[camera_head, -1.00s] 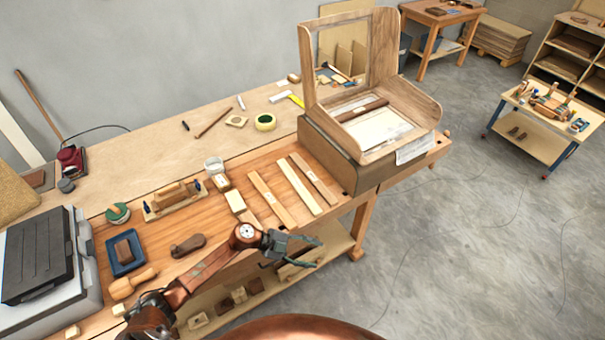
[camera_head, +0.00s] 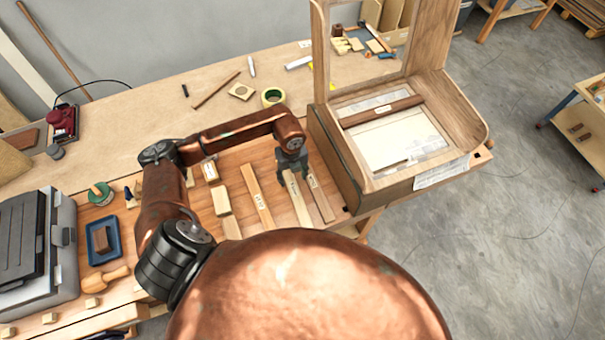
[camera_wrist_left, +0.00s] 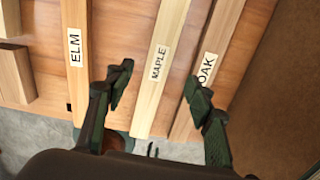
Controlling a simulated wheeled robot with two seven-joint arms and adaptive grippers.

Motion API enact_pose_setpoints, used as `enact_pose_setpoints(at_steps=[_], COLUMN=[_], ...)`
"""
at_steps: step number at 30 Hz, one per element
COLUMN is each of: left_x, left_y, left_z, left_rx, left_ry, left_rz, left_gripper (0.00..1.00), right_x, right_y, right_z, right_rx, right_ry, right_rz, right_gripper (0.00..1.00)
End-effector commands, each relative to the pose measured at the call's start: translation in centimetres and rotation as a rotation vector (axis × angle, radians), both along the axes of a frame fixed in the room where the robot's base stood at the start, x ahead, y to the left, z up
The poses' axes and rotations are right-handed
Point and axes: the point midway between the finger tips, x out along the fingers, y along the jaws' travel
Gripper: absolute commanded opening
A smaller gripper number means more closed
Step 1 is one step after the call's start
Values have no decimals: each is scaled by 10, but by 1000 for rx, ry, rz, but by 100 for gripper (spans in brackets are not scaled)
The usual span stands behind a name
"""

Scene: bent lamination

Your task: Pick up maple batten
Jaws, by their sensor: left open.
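The maple batten (camera_wrist_left: 165,50) is a pale strip with a "MAPLE" label, lying on the workbench between the elm batten (camera_wrist_left: 75,60) and the darker oak batten (camera_wrist_left: 215,50). In the head view the maple batten (camera_head: 297,203) is partly hidden at its far end by my left gripper (camera_head: 291,180). In the left wrist view the left gripper (camera_wrist_left: 160,90) is open and empty. Its fingers are spread with the maple strip between them in the picture; the right finger overlaps the oak batten. I cannot tell its height above the wood. My right gripper is not in view.
A wooden framed box (camera_head: 340,165) stands close to the right of the battens. A tape roll (camera_head: 272,97) lies behind them. A blue tray (camera_head: 103,258) and a grey case (camera_head: 65,240) are at the left.

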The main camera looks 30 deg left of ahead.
Motion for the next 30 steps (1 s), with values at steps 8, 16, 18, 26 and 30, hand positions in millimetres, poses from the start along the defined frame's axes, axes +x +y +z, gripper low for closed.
enact_pose_setpoints(at_steps=[8, 16, 18, 26, 30], left_x=[-1, 2, 1, 1, 1], left_y=[-1, -3, -2, -2, -2], left_z=[-26, -64, -71, -78, -78], left_rx=[0, -1, 1, 1, 0], left_ry=[4, 5, 5, 4, 3], left_rz=[1, 4, 4, 2, 2], left_gripper=[49, 49, 49, 49, 43], right_x=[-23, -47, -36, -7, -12], right_y=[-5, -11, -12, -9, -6], right_z=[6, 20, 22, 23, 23], right_rx=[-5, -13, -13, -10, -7], right_ry=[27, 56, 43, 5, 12], right_rz=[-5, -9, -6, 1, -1], right_gripper=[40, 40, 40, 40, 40])
